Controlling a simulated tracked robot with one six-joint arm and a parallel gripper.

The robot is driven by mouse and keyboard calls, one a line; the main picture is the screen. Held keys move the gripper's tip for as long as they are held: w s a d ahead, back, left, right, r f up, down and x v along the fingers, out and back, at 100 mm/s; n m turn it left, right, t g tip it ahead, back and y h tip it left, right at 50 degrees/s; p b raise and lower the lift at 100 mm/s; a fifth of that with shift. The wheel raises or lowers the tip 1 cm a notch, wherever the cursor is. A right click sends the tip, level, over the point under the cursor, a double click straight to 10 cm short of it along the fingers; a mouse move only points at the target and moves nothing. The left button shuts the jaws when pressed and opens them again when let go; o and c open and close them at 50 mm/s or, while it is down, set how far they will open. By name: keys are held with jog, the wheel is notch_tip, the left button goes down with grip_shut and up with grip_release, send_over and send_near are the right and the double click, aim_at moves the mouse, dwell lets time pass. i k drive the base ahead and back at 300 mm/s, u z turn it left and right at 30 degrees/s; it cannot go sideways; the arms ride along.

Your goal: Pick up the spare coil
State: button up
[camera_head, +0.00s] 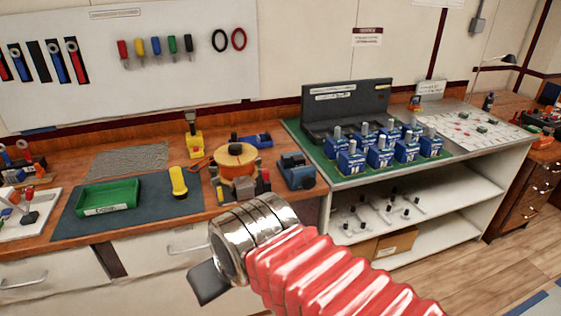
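A round orange coil-like part (236,156) sits on a stand on the wooden bench, left of centre. It may be the spare coil, but I cannot tell for sure. My arm, with red bellows and a chrome wrist, reaches in from the bottom right, in front of the bench. My gripper (206,284) shows as a dark end at the wrist's lower left, below and in front of the bench top. It is apart from the orange part. I cannot make out its separate fingers, and nothing is visibly held.
A green tray (108,197) and a yellow-handled tool (178,182) lie on a dark mat. A blue device (295,172) stands right of the orange part. Several blue blocks (350,161) stand on a green mat at right. A tool board (130,60) hangs behind.

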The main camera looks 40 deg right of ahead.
aim_at(297, 160)
jog(key=z, duration=0.1)
jog(key=i, duration=1.05)
jog(key=z, duration=0.6)
